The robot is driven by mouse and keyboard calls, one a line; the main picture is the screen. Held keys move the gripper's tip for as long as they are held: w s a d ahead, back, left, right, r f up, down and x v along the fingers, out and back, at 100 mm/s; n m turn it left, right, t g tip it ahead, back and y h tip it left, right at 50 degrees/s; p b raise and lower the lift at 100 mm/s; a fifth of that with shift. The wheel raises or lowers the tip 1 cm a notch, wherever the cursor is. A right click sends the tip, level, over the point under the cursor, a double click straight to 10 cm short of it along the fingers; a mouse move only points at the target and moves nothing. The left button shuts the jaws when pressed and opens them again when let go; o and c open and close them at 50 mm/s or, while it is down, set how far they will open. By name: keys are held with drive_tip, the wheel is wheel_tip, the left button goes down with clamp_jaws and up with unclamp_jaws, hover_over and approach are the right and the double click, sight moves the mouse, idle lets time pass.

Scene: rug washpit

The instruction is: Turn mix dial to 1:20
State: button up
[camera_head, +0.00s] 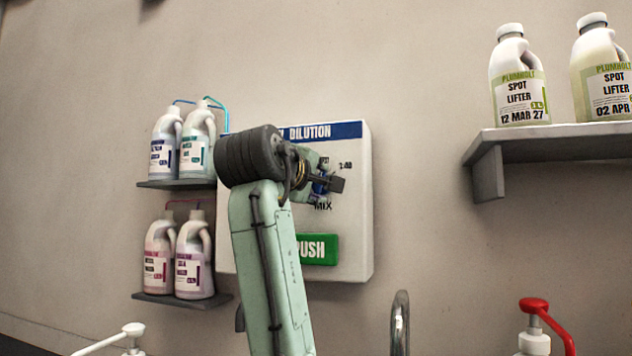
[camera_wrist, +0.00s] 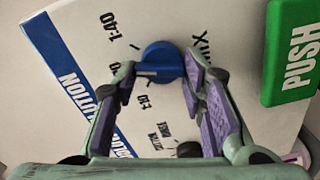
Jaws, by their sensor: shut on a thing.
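The blue mix dial (camera_wrist: 158,58) sits on the white dilution panel (camera_wrist: 75,15), beside the MIX lettering. My gripper (camera_wrist: 160,72) has its two purple-padded fingers on opposite sides of the dial's grip bar, shut on it. A pale line on the bar points left in the wrist view, toward a label partly hidden by the left finger. The 1:40 and 1:10 marks are readable on either side of that label. In the head view, my gripper (camera_head: 328,183) is at the panel (camera_head: 352,235), and my arm hides much of the dial and panel.
A green PUSH button (camera_wrist: 290,55) lies beside the dial; a dark knob (camera_wrist: 188,149) is near my gripper. Bottles stand on the left shelves (camera_head: 180,300) and the right shelf (camera_head: 560,147). A tap (camera_head: 400,320) and pump tops (camera_head: 534,340) rise below.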

drive_tip(key=shift+n, duration=1.6)
drive_tip(key=o, duration=1.2)
drive_tip(key=shift+a, duration=0.1)
drive_tip(key=shift+c, duration=0.2)
drive_tip(key=v, duration=1.2)
